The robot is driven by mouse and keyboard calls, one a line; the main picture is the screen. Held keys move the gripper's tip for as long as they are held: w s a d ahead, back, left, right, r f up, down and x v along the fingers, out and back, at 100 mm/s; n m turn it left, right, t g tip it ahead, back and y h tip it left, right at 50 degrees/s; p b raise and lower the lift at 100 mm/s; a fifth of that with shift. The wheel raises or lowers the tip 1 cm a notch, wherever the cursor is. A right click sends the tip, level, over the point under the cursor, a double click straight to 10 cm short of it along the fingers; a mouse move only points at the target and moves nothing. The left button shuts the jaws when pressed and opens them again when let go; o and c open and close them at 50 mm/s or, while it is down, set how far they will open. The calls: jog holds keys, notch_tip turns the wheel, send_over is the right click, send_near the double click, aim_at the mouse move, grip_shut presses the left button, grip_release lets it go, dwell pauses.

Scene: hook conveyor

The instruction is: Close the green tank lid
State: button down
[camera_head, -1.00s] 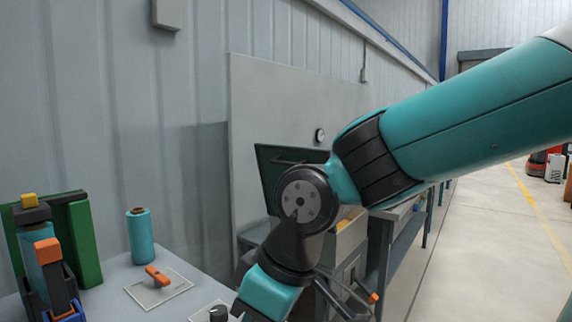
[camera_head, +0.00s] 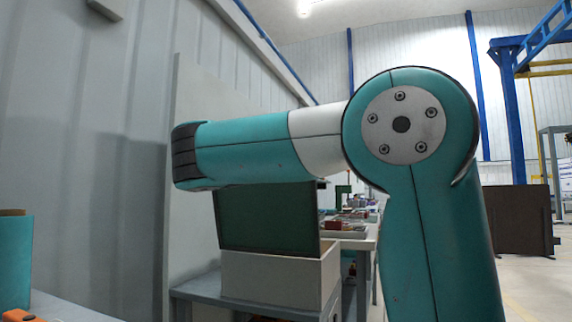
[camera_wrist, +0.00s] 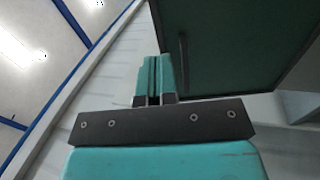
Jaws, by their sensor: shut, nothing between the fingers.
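The green tank lid (camera_head: 265,222) is a dark green panel. It stands raised, nearly upright, above a pale box-shaped tank (camera_head: 270,276) in the head view. My arm crosses in front of the lid's upper part. In the wrist view the lid (camera_wrist: 240,45) fills the upper right, with a dark bar handle (camera_wrist: 184,60) on its face. My gripper (camera_wrist: 152,78) is shut and empty, its teal fingers pressed together just left of the handle in the picture. I cannot tell whether it touches the lid. My gripper is hidden in the head view.
The tank rests on a grey bench (camera_head: 205,292) against a pale panel and wall. A teal cylinder (camera_head: 15,262) and an orange part (camera_head: 18,315) are at the lower left. A further table (camera_head: 350,242) with several items stands behind. Open floor lies at the right.

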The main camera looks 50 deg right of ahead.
jog(key=p+x, duration=1.3)
jog(key=shift+w+d+r, duration=0.2)
jog(key=shift+d, duration=0.15)
jog(key=shift+r, duration=0.1)
